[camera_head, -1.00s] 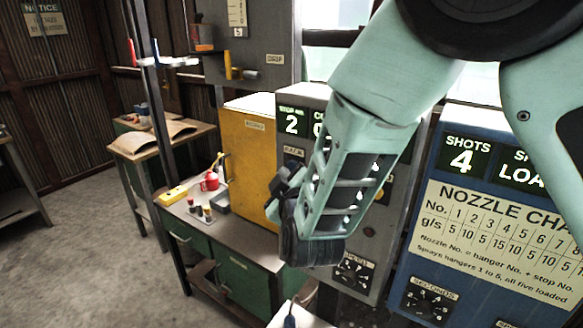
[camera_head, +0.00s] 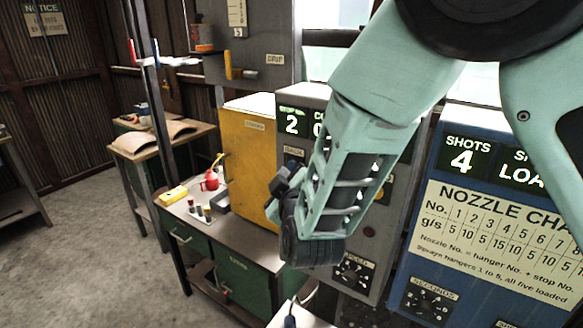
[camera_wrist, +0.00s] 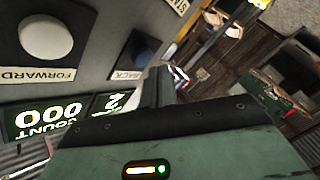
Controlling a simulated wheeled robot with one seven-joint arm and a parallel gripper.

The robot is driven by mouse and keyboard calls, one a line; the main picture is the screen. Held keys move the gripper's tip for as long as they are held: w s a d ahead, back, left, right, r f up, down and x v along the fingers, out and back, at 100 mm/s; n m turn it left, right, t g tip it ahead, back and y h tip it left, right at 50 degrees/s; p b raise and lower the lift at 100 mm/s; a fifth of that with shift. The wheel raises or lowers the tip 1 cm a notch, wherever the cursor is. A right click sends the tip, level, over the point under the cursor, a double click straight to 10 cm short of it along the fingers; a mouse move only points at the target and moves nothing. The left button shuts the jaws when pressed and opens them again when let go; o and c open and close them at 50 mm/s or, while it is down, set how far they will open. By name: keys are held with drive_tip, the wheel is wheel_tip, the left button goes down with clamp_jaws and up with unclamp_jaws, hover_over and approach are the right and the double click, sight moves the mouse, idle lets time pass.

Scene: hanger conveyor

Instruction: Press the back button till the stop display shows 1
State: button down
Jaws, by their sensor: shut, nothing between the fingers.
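The stop display (camera_head: 292,122) on the grey control panel reads 2. It also shows upside down in the wrist view (camera_wrist: 115,102). The BACK label (camera_head: 293,152) sits below it in the head view. In the head view my gripper (camera_head: 284,182) is in front of the panel and hides the button.
A pale forward button (camera_wrist: 45,40) is beside the back button. The count display (camera_wrist: 45,118) reads 000. A blue nozzle-chart panel (camera_head: 490,215) is at the right.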

drive_tip(key=shift+w, duration=0.1)
idle(0.4)
drive_tip(key=shift+w+d, duration=0.25)
